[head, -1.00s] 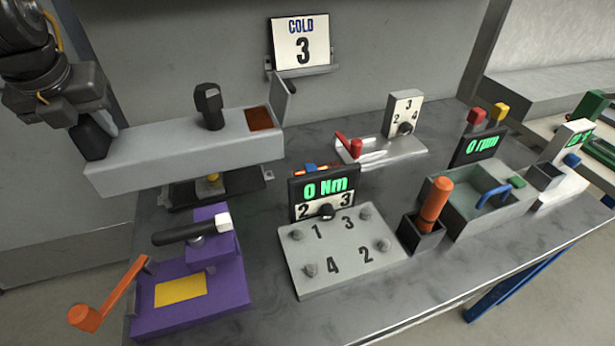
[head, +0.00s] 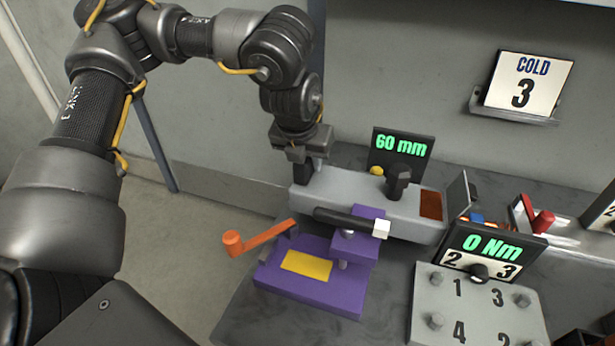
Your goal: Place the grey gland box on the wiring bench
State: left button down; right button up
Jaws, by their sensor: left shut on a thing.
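The grey gland box (head: 350,198) is a long grey body with a black knob on top, a rust-brown patch and an upright flap at its right end. My left gripper (head: 306,170) is shut on its left end, fingertips partly hidden. The box lies level behind the purple fixture, over the back part of the grey metal bench (head: 388,295). The fixture hides part of its front, and I cannot tell whether its underside touches anything. My right gripper is not in view.
The purple fixture (head: 318,285) with an orange crank (head: 260,240) and black handle stands close in front of the box. A "60 mm" display (head: 402,148) is behind it. The "0 Nm" display (head: 488,250) and numbered plate (head: 470,305) stand to the right. A "COLD 3" sign (head: 527,82) is on the wall.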

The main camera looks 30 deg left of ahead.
pick_arm(q)
jog(key=shift+f, duration=2.1)
jog(key=shift+f+b, duration=0.1)
jog(key=shift+b, duration=0.2)
jog(key=c, duration=1.4)
grip_release()
jog(key=o, duration=0.3)
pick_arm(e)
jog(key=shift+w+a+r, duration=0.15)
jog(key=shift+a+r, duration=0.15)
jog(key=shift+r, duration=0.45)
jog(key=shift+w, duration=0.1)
